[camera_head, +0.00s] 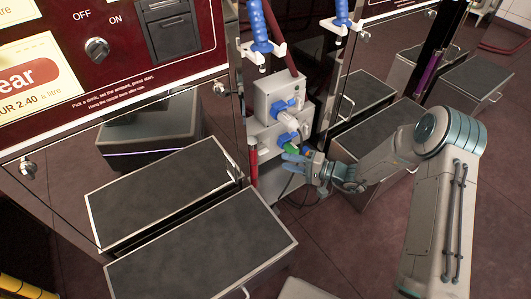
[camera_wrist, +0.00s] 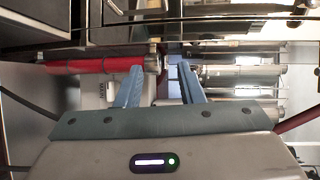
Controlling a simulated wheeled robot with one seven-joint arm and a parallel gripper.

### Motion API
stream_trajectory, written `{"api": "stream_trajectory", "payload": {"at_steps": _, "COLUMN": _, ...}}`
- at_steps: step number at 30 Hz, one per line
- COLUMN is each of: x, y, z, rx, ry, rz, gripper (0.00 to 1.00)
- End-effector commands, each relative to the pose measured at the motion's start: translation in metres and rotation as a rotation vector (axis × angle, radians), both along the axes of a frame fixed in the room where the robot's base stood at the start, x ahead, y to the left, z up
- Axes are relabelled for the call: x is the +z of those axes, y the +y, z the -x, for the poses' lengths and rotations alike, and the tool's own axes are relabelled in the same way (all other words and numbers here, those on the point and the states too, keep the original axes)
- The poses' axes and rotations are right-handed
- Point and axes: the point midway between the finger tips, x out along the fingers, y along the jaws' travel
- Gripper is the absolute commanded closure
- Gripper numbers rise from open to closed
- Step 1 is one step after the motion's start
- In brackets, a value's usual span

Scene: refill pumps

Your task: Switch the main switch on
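A dark rotary knob (camera_head: 97,48) sits on the maroon panel at the upper left, below the labels OFF and ON; its setting is too small to tell. I cannot tell whether this is the main switch. A grey box (camera_head: 263,98) with blue and white plugs stands in the middle, with a green connector (camera_head: 291,147) lower down. My gripper (camera_head: 286,162) is beside the lower part of these boxes, far from the knob. In the wrist view its blue fingers (camera_wrist: 160,76) are apart with nothing seen between them. A pale part with small lettering (camera_wrist: 101,90) shows behind the left finger.
A red cylinder (camera_wrist: 95,65) lies across the left of the wrist view, close to the fingers. Blue nozzles (camera_head: 259,30) hang above the grey box. Dark-topped cabinets (camera_head: 200,255) stand on the left, others on the right. Some floor (camera_head: 330,235) is clear below my gripper.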

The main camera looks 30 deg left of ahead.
Motion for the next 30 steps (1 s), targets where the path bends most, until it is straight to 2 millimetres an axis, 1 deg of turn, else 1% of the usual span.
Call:
{"api": "stream_trajectory", "payload": {"at_steps": 1, "x": -0.015, "y": 0.008, "z": -0.005, "rx": -0.05, "ry": 0.012, "rz": -0.034, "gripper": 0.65}}
{"api": "stream_trajectory", "payload": {"at_steps": 3, "x": -0.035, "y": 0.017, "z": -0.014, "rx": -0.129, "ry": 0.011, "rz": -0.075, "gripper": 0.65}}
{"api": "stream_trajectory", "payload": {"at_steps": 5, "x": -0.052, "y": 0.022, "z": -0.022, "rx": -0.202, "ry": 0.01, "rz": -0.102, "gripper": 0.65}}
{"api": "stream_trajectory", "payload": {"at_steps": 6, "x": -0.065, "y": 0.025, "z": -0.026, "rx": -0.25, "ry": 0.01, "rz": -0.114, "gripper": 0.65}}
{"api": "stream_trajectory", "payload": {"at_steps": 9, "x": -0.095, "y": 0.028, "z": -0.033, "rx": -0.363, "ry": 0.006, "rz": -0.13, "gripper": 0.65}}
{"api": "stream_trajectory", "payload": {"at_steps": 12, "x": -0.121, "y": 0.028, "z": -0.038, "rx": -0.455, "ry": 0.001, "rz": -0.128, "gripper": 0.65}}
{"api": "stream_trajectory", "payload": {"at_steps": 15, "x": -0.139, "y": 0.027, "z": -0.04, "rx": -0.519, "ry": -0.004, "rz": -0.122, "gripper": 0.65}}
{"api": "stream_trajectory", "payload": {"at_steps": 18, "x": -0.149, "y": 0.026, "z": -0.041, "rx": -0.554, "ry": -0.007, "rz": -0.116, "gripper": 0.65}}
{"api": "stream_trajectory", "payload": {"at_steps": 20, "x": -0.152, "y": 0.028, "z": -0.042, "rx": -0.563, "ry": -0.009, "rz": -0.114, "gripper": 0.65}}
{"api": "stream_trajectory", "payload": {"at_steps": 23, "x": -0.155, "y": 0.036, "z": -0.046, "rx": -0.565, "ry": -0.012, "rz": -0.113, "gripper": 0.65}}
{"api": "stream_trajectory", "payload": {"at_steps": 26, "x": -0.155, "y": 0.05, "z": -0.054, "rx": -0.564, "ry": -0.012, "rz": -0.115, "gripper": 0.65}}
{"api": "stream_trajectory", "payload": {"at_steps": 30, "x": -0.156, "y": 0.078, "z": -0.067, "rx": -0.563, "ry": -0.012, "rz": -0.115, "gripper": 0.65}}
